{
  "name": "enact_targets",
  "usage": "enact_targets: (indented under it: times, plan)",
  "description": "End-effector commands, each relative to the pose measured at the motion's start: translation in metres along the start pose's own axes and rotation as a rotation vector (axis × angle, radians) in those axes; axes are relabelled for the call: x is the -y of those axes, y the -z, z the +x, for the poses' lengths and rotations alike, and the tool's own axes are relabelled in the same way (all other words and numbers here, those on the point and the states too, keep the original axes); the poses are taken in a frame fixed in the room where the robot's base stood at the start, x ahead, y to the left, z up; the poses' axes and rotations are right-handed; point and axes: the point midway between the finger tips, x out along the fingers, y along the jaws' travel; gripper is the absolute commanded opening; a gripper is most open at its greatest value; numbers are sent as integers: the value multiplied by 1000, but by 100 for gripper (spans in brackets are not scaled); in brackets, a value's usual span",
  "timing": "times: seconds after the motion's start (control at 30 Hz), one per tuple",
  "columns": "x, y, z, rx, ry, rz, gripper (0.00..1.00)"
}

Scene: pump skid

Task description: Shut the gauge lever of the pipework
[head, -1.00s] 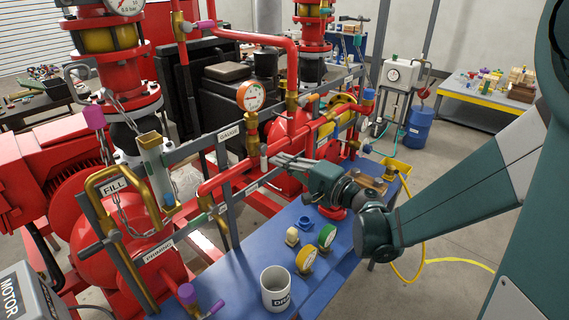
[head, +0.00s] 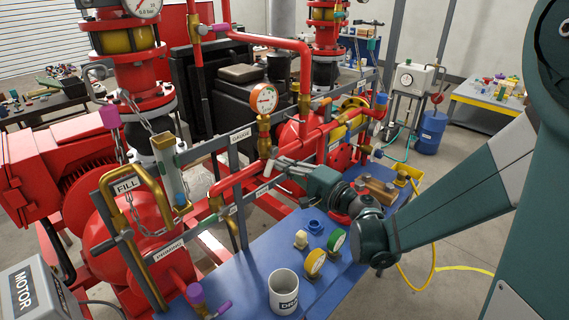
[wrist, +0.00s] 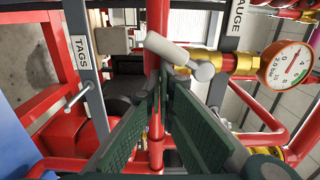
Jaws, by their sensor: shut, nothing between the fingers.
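The gauge lever (wrist: 178,57) is a pale grey handle on a brass valve (wrist: 228,63), leading to the round gauge (wrist: 286,64). In the wrist view it slants from its round hub up and left, across the front of a red pipe. In the head view the gauge (head: 264,99) stands above the brass valve (head: 264,140), and the lever (head: 268,167) points down towards the red pipe. My gripper (head: 282,166) is shut and empty, its tips close beside the lever. In the wrist view my gripper (wrist: 165,97) lies just below the lever; whether they touch is unclear.
The red pipe (head: 237,177) passes beneath the valve. A white mug (head: 284,293) and colored round parts (head: 314,262) stand on the blue bench (head: 255,255). A chain hangs at left.

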Motion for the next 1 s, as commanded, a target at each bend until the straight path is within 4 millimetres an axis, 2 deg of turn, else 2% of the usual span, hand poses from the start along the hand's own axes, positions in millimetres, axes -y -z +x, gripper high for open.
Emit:
enact_targets:
  times: [0.57, 1.0]
  plan:
    - [-2, -29, 0, 2, 0, 0, 0]
    - [6, -49, 0, 2, 0, 0, 0]
